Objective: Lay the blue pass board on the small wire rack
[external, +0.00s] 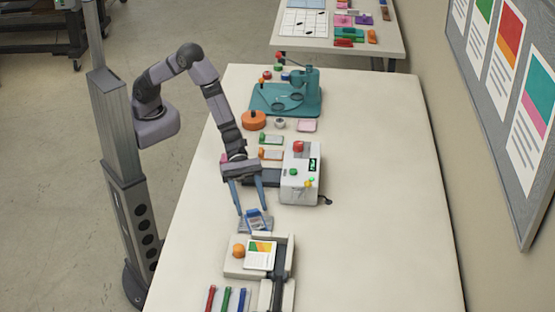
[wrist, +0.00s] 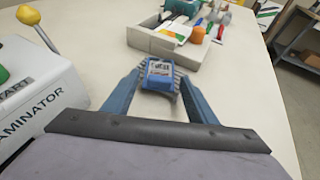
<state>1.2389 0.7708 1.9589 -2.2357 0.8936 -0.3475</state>
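The blue pass board (external: 254,214) is a small blue card with a pale label; the wrist view shows it too (wrist: 159,74). It appears to lie on the small grey wire rack (external: 258,227), whose wires show around its edges in the wrist view (wrist: 176,71). My gripper (external: 251,209) points down over the rack. Its two blue fingers stand apart on either side of the board, also in the wrist view (wrist: 159,78), with what looks like a narrow gap on each side. The board's underside is hidden.
A white laminator (external: 300,180) with a red knob stands behind the rack. A beige trimmer (external: 235,262) with a printed card (external: 261,254) and orange knob is just in front. Several coloured pens (external: 227,299) lie nearer. The table's right side is clear.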

